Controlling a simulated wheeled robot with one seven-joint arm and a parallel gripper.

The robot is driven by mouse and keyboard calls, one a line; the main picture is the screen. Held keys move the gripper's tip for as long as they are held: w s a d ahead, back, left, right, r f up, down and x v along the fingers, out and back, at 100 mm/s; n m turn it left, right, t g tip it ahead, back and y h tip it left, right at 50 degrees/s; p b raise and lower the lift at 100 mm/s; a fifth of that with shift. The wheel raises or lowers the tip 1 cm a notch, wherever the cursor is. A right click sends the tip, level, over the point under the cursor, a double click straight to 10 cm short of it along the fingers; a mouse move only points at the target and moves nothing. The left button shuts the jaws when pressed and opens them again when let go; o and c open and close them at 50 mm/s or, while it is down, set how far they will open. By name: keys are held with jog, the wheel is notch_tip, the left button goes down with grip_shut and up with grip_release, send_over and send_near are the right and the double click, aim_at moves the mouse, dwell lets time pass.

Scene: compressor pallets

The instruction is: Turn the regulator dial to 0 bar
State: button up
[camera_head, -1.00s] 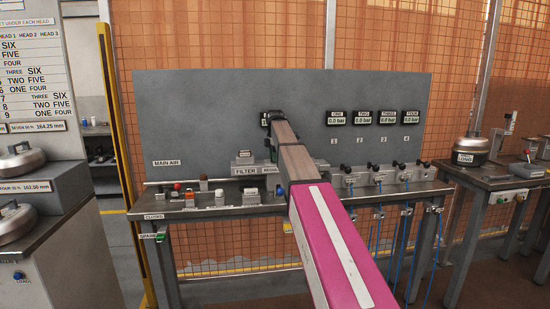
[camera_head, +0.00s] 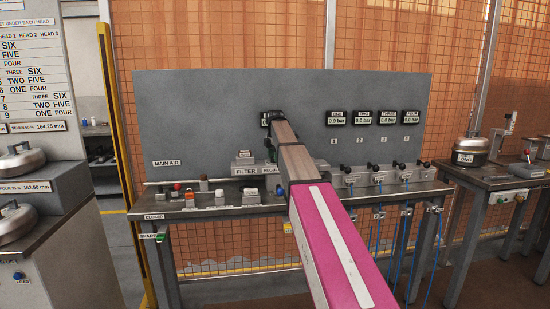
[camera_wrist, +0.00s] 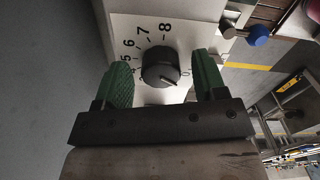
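The regulator dial (camera_wrist: 161,67) is a round black knob on a white plate (camera_wrist: 128,28) in the wrist view. Numbers 5 to 8 show along its left and upper side, and a 0 at its right. A pale pointer mark on the knob faces the lower right, roughly toward the 0 side; its exact reading is unclear. My gripper (camera_wrist: 163,60) is open, with one green finger on each side of the dial. A gap shows between each finger and the knob. In the head view my arm hides the dial, near the partly covered regulator label (camera_head: 269,169).
The bench (camera_head: 215,208) carries a filter label (camera_head: 246,171), several small valves and fittings. Pressure displays (camera_head: 362,118) on the grey panel (camera_head: 210,110) read 0.0 bar. A blue knob (camera_wrist: 258,36) stands right of the dial in the wrist view.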

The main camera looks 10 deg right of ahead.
jog(key=shift+r, duration=0.1)
notch_tip(320, 180, up, 11)
jog(key=shift+f, duration=0.2)
dwell(0.4)
